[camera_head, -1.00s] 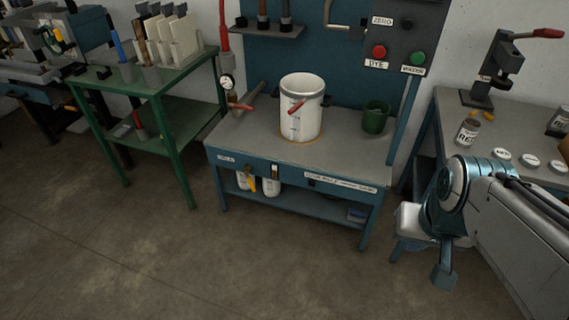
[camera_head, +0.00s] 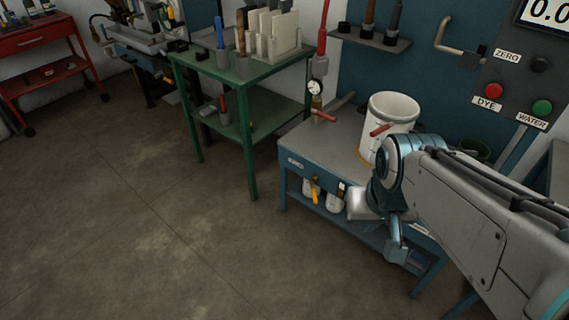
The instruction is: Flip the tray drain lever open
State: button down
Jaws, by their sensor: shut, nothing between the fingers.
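My gripper (camera_head: 396,249) hangs at the end of my arm, fingers down, shut and empty, in front of the blue bench (camera_head: 299,181) as seen from here. I cannot tell for sure which part is the tray drain lever. A small yellow handle (camera_head: 315,191) hangs at the bench's front, below a white label too small to read. It is left of my gripper and apart from it. A red lever (camera_head: 323,116) sits below a round gauge at the bench's left end. Another red lever (camera_head: 381,130) shows at the white bucket (camera_head: 394,106). My arm hides much of the bench's right side.
A green table (camera_head: 240,66) with boards and tools stands left of the bench. A red cart (camera_head: 38,45) is at the far left. A control panel (camera_head: 520,85) with dye and water buttons is at the right. The floor (camera_head: 140,210) in front is clear.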

aim_at(315, 198)
jog(key=u, duration=0.2)
jog(key=i, duration=1.05)
jog(key=z, duration=0.3)
